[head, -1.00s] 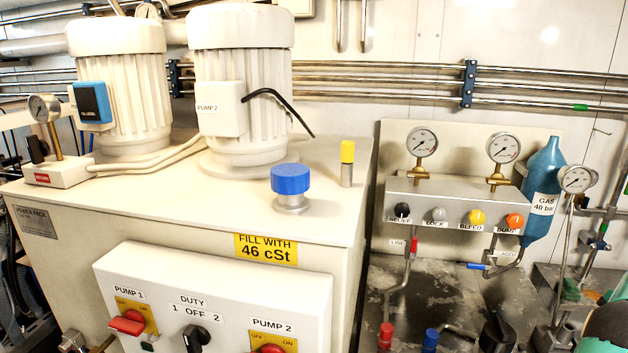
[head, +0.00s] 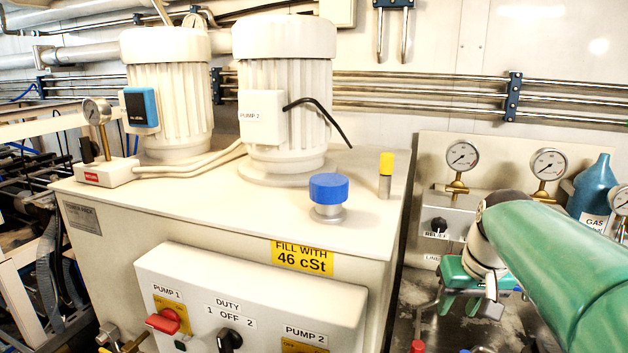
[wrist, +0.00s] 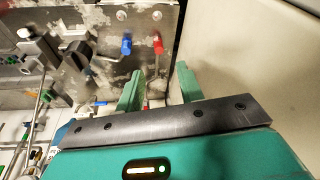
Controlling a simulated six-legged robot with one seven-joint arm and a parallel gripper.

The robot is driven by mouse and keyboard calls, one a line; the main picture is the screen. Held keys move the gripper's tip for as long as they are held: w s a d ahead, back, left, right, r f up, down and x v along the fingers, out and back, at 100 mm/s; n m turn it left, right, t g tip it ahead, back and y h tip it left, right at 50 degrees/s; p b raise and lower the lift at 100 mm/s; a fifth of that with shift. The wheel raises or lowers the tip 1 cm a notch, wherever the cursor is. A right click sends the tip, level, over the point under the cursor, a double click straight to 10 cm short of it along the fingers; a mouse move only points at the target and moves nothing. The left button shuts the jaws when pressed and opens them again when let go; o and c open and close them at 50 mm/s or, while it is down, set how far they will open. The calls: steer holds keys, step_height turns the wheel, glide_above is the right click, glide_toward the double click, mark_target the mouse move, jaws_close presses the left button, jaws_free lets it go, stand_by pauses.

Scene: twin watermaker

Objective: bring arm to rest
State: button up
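My green arm (head: 565,260) reaches in from the right edge of the head view. My gripper (head: 468,302) hangs in front of the valve panel, above the stained metal surface. In the wrist view the two green fingers of my gripper (wrist: 160,82) stand apart, with nothing held between them. A red handle (wrist: 158,44) and a blue handle (wrist: 126,45) lie beyond the fingertips, apart from them. My arm hides most of the valve panel's knobs in the head view.
The cream power pack (head: 235,220) with two pump motors, a blue cap (head: 328,187) and a yellow-topped post (head: 386,165) fills the left and middle. Gauges (head: 462,156) and a blue gas bottle (head: 592,187) stand at the right, close to my arm.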

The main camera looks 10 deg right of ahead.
steer(key=s+a+f+n+t, duration=0.1)
steer(key=s+a+f, duration=0.1)
steer(key=s+a, duration=0.3)
steer(key=s+a+f+n+t, duration=0.1)
steer(key=s+a+f, duration=0.2)
steer(key=s+a, duration=0.3)
steer(key=a, duration=0.5)
steer(key=shift+s, duration=0.2)
steer(key=shift+d, duration=0.1)
